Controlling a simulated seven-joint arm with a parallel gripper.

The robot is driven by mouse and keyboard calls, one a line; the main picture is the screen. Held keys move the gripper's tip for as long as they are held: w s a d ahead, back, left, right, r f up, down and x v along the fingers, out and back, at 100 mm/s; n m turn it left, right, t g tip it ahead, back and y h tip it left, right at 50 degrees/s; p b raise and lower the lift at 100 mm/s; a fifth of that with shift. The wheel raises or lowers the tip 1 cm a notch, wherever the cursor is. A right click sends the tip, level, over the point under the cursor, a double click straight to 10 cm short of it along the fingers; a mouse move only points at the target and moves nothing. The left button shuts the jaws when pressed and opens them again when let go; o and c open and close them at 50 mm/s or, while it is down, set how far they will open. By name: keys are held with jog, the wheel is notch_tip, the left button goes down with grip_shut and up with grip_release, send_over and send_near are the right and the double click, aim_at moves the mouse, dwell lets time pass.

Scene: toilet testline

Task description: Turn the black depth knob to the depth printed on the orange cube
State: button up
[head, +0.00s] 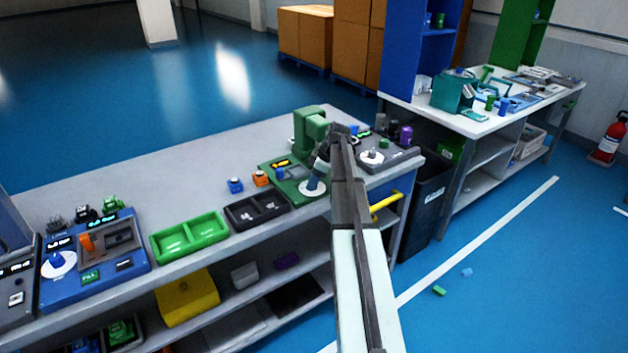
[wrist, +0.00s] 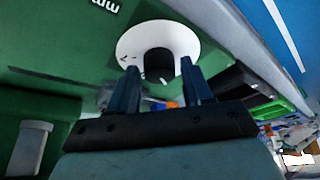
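The black depth knob (wrist: 158,64) sits at the centre of a white dial (wrist: 128,46) on a green machine, seen up close in the wrist view. My gripper (wrist: 160,72) is open, with one dark finger on each side of the knob and visible gaps between. In the head view my gripper (head: 313,188) points down at the dial of the green machine (head: 311,125) and hides the knob. The orange cube (head: 261,178) is on the bench left of this machine. Its print is too small to read.
A blue cube (head: 236,185) is beside the orange one. A black tray (head: 256,210) and a green tray (head: 189,237) lie along the bench's front. A grey device (head: 385,156) stands right of the green machine, and a blue device (head: 93,257) stands far left.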

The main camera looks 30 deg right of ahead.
jog(key=c, duration=0.8)
jog(key=shift+m, duration=0.3)
jog(key=m, duration=0.2)
jog(key=m+t+h, duration=0.1)
jog(key=m, duration=0.1)
jog(key=shift+s+a+h, duration=0.15)
jog(key=shift+h, duration=0.15)
jog(key=m+h, duration=0.1)
jog(key=m, duration=0.2)
jog(key=m+h, duration=0.1)
jog(key=m, duration=0.1)
jog(key=shift+a+m, duration=0.15)
jog(key=shift+m, duration=0.25)
jog(key=m+h, duration=0.1)
jog(key=m, duration=0.2)
jog(key=m+h, duration=0.1)
jog(key=m, duration=0.3)
jog(key=shift+a+g+h, duration=0.15)
jog(key=shift+g+h, duration=0.25)
jog(key=m, duration=0.2)
jog(key=m+g, duration=0.1)
jog(key=m, duration=0.1)
jog(key=m+g+h, duration=0.1)
jog(key=m, duration=0.1)
jog(key=shift+w, duration=0.3)
jog(key=shift+m, duration=0.4)
